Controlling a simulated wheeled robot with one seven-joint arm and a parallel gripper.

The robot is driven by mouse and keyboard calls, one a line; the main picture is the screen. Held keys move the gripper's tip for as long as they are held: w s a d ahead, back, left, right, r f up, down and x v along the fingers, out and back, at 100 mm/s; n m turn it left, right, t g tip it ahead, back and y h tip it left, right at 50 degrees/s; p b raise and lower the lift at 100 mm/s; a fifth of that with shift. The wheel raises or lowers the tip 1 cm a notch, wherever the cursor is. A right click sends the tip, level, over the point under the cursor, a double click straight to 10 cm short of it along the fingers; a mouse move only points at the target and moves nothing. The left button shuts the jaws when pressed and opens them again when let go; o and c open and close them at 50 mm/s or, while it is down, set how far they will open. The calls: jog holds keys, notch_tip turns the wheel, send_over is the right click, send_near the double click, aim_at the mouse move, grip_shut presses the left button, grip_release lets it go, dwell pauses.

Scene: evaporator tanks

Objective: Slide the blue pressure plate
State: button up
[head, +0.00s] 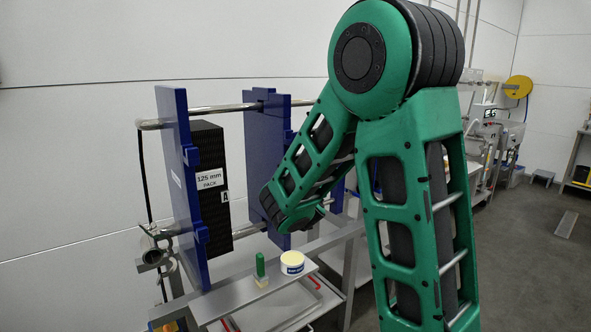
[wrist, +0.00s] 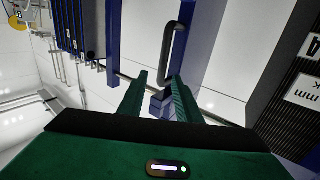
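The blue pressure plate (head: 265,150) hangs upright on the rails, right of the black pack, partly behind my arm in the head view. In the wrist view, a blue plate edge (wrist: 203,38) bears a black bar handle (wrist: 170,45). My gripper (wrist: 158,78) is open, its two green fingers apart. The right fingertip is close to the handle's lower end; I cannot tell whether they touch. Nothing shows held between the fingers. In the head view my arm hides the gripper.
Another blue plate (head: 180,185) stands at the left, with the black pack (head: 207,150) labelled 125 mm beside it. A metal rail (head: 222,108) runs along the top. A green-capped item (head: 261,268) and a round white tub (head: 292,262) sit on the front ledge.

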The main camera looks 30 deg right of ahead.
jog(key=v, duration=0.3)
jog(key=shift+s+a, duration=0.15)
jog(key=shift+s, duration=0.15)
jog(key=s+d+f+m+g+h, duration=0.1)
jog(key=s+d+f+m+g, duration=0.2)
jog(key=s+d+f+g, duration=0.45)
jog(key=s+d+f+m+g+y, duration=0.1)
jog(key=s+f+g, duration=0.1)
jog(key=s, duration=0.4)
jog(key=s+d+f+g+y, duration=0.1)
jog(key=s+f, duration=0.1)
jog(key=s, duration=0.4)
jog(key=s+a+f+n+g+y, duration=0.1)
jog(key=s+a+y, duration=0.3)
jog(key=s, duration=0.5)
jog(key=s+a+f+n+g+y, duration=0.1)
jog(key=s+a+g+y, duration=0.3)
jog(key=s+a, duration=0.4)
jog(key=shift+s+a+f+n, duration=0.25)
jog(key=shift+s+n, duration=0.35)
jog(key=shift+s, duration=0.6)
